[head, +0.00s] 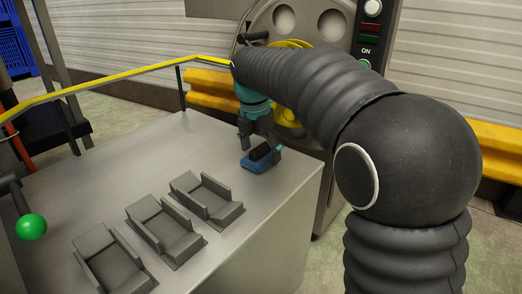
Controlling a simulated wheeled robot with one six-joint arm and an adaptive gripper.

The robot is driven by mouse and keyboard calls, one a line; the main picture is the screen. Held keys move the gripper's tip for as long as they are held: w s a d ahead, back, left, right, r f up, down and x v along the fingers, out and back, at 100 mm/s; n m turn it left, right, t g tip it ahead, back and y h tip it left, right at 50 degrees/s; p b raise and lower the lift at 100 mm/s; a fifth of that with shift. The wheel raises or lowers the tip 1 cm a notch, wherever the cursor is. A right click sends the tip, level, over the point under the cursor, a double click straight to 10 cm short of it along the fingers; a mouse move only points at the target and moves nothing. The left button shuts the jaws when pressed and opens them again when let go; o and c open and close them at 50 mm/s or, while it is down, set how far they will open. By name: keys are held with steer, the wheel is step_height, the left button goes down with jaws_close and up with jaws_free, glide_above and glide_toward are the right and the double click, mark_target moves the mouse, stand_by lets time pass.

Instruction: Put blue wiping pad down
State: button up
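The blue wiping pad (257,166), with a dark upper part, is at the far right part of the grey metal table (213,148). It looks flat and at the tabletop, but I cannot tell whether it rests fully on it. My gripper (262,150) points down right over the pad, with its fingers at either side of the dark upper part. The view is too small to tell whether the fingers press on it or stand apart. My dark ribbed arm crosses the right half of the head view.
Three grey holders (165,229) stand in a row on the table, left of the pad. A green ball knob (31,227) is at the left edge. A yellow rail (110,77) runs behind the table. A machine with a round front (328,25) stands behind my arm.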

mark_target(256, 150)
step_height(256, 150, up, 12)
steer(key=s+a+p, duration=0.1)
steer(key=p, duration=0.1)
steer(key=s+d+m, duration=0.5)
steer(key=d+m, duration=0.1)
steer(key=s+d+f+m+t, duration=0.1)
steer(key=s+d+f+m, duration=0.3)
steer(key=s+m, duration=0.3)
steer(key=s+d+f+m+t, duration=0.1)
steer(key=s+d+f+m, duration=0.3)
steer(key=s+m, duration=0.3)
steer(key=s+d+f+m+t+y, duration=0.1)
steer(key=s+d+f+m+t, duration=0.1)
steer(key=s+f+m, duration=0.4)
steer(key=shift+s+d+f+m, duration=0.25)
steer(key=shift+s+d+m, duration=0.65)
steer(key=shift+s+m, duration=0.25)
steer(key=shift+w, duration=0.1)
